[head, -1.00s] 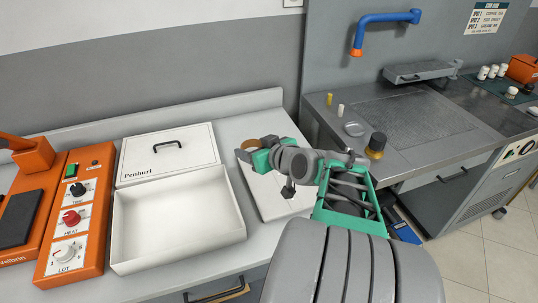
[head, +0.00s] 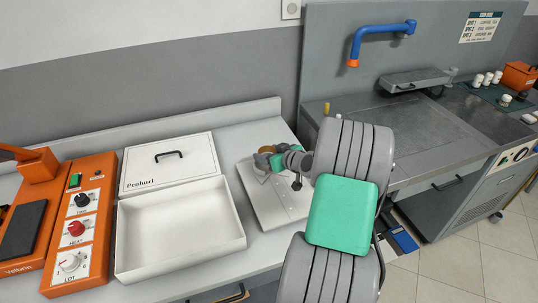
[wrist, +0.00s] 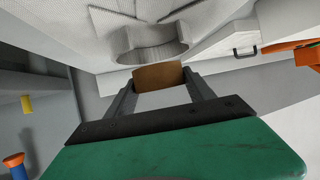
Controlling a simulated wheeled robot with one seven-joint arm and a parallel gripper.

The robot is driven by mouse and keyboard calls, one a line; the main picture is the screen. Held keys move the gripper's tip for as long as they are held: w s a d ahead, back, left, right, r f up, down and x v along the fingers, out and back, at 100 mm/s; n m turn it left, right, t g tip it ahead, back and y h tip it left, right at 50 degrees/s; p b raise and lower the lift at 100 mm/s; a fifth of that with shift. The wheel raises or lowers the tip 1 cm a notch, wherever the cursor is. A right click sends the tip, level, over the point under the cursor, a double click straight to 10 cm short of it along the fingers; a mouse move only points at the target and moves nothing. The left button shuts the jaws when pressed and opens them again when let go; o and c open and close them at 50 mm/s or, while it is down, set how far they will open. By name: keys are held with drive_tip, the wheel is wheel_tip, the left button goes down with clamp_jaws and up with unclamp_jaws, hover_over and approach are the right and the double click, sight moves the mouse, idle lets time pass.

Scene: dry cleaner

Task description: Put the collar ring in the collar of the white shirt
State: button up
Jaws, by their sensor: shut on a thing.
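The white shirt (head: 280,205) lies folded flat on the counter, right of the white box. Its collar (wrist: 150,45) shows in the wrist view as a standing, curved, open band. The collar ring (wrist: 158,77) is a brown curved strip between my fingertips. My gripper (head: 266,159) is shut on it, at the far end of the shirt. In the wrist view the ring is close to the collar opening and appears just outside it. I cannot tell whether they touch. In the head view my gripper and arm hide most of the ring and collar.
An open white box (head: 180,240) and its lid with a black handle (head: 168,162) are left of the shirt. An orange machine (head: 85,225) stands farther left. A metal sink counter (head: 440,130) with a blue tap (head: 380,32) is at right.

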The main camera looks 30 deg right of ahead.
drive_tip(key=shift+d+f, duration=0.1)
drive_tip(key=shift+f, duration=0.75)
drive_tip(key=shift+s+f+b, duration=0.1)
drive_tip(key=shift+f+b, duration=0.25)
drive_tip(key=shift+b, duration=0.05)
drive_tip(key=shift+f, duration=0.1)
